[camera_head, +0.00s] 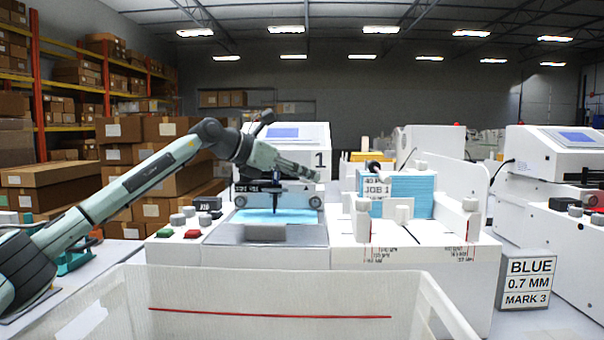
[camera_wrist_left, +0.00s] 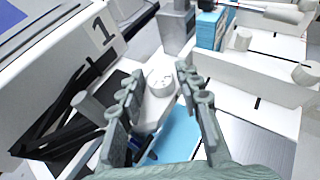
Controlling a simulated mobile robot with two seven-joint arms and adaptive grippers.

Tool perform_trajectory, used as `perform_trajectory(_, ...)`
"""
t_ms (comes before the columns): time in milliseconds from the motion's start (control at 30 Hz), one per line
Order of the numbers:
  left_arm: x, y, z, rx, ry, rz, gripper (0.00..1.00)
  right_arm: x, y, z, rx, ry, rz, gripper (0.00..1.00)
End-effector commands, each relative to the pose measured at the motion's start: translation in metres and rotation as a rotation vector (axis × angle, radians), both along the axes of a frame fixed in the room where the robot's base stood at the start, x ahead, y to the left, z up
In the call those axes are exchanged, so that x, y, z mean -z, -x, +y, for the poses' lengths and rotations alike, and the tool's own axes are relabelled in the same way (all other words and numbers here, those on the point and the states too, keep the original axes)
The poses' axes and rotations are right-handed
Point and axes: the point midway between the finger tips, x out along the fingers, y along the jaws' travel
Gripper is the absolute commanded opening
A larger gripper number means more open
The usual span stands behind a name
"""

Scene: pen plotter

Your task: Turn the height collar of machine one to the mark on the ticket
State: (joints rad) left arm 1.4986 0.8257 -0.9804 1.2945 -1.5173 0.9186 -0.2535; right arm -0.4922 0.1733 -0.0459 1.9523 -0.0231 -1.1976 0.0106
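Machine one (camera_head: 290,138), a white plotter marked "1", stands at the centre. The ticket (camera_head: 528,283) at the right reads "BLUE 0.7 MM MARK 3". My left gripper (camera_head: 304,171) reaches in from the left over the machine's pen carriage. In the left wrist view my left gripper (camera_wrist_left: 158,88) has its fingers apart. A white round collar (camera_wrist_left: 160,82) with small, unreadable markings shows between them, with gaps at both sides. A dark pen (camera_head: 275,204) points down at the blue sheet (camera_head: 258,216). My right gripper is not in view.
A white bin (camera_head: 270,290) fills the front. Red and green buttons (camera_head: 178,233) sit left of the bed. A blue "JOB 1" stack (camera_head: 410,190) stands in the white rack to the right. Another plotter (camera_head: 555,150) is at far right.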

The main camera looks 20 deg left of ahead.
Motion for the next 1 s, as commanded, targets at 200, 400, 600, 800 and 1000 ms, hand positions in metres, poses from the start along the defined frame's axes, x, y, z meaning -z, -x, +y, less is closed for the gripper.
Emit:
perform_trajectory(200,0.0,0.0,0.0,-0.001,0.0,0.0,0.35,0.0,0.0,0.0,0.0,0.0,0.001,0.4)
perform_trajectory(400,-0.006,0.01,0.008,-0.002,0.0,-0.001,0.35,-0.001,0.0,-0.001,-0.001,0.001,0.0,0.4)
perform_trajectory(600,-0.021,0.04,0.03,-0.003,-0.001,-0.002,0.35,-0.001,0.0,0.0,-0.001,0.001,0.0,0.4)
perform_trajectory(800,-0.036,0.07,0.052,-0.002,-0.001,0.0,0.35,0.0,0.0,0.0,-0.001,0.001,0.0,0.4)
perform_trajectory(1000,-0.044,0.087,0.063,-0.001,-0.001,0.001,0.35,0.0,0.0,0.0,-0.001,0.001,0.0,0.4)
